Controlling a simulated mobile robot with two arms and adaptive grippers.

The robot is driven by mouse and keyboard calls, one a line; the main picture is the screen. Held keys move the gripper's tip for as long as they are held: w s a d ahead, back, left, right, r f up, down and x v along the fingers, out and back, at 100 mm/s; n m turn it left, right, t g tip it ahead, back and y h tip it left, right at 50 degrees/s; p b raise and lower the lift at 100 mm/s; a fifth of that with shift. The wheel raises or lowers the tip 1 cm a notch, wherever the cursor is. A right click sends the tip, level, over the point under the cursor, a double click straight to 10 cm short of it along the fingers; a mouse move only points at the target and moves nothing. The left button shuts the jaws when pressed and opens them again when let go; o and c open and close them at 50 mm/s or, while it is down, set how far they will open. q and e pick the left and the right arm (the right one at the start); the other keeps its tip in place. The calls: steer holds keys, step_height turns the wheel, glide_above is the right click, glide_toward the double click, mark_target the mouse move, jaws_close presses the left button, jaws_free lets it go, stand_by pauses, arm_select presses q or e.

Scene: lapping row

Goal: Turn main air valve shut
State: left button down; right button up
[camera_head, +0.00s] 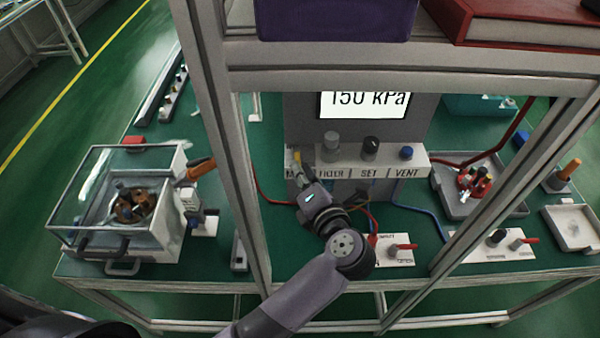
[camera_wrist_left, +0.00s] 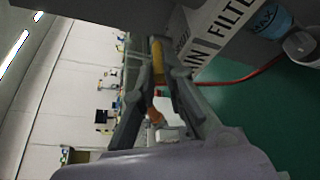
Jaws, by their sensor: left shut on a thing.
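The main air valve has a yellow lever (camera_head: 297,157) at the left end of the white control panel (camera_head: 421,157), beside the partly covered label starting with M. My left gripper (camera_head: 300,172) reaches up to it from below and is shut on the lever. In the left wrist view the yellow lever (camera_wrist_left: 159,62) lies between the grey fingers of my left gripper (camera_wrist_left: 163,80). The gauge display (camera_head: 365,104) above the panel reads 150 kPa. The valve body is mostly hidden. My right gripper is not in view.
FILTER, SET and VENT knobs (camera_head: 370,146) sit right of the lever. Frame posts (camera_head: 232,170) stand close on both sides of my arm. A clear-lidded box (camera_head: 95,205) is at left; a grey tray (camera_head: 500,205) and small valve plates (camera_head: 497,243) are at right.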

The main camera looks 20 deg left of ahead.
arm_select(q)
steer(key=c, duration=1.7)
jaws_free()
steer(key=shift+o, duration=0.2)
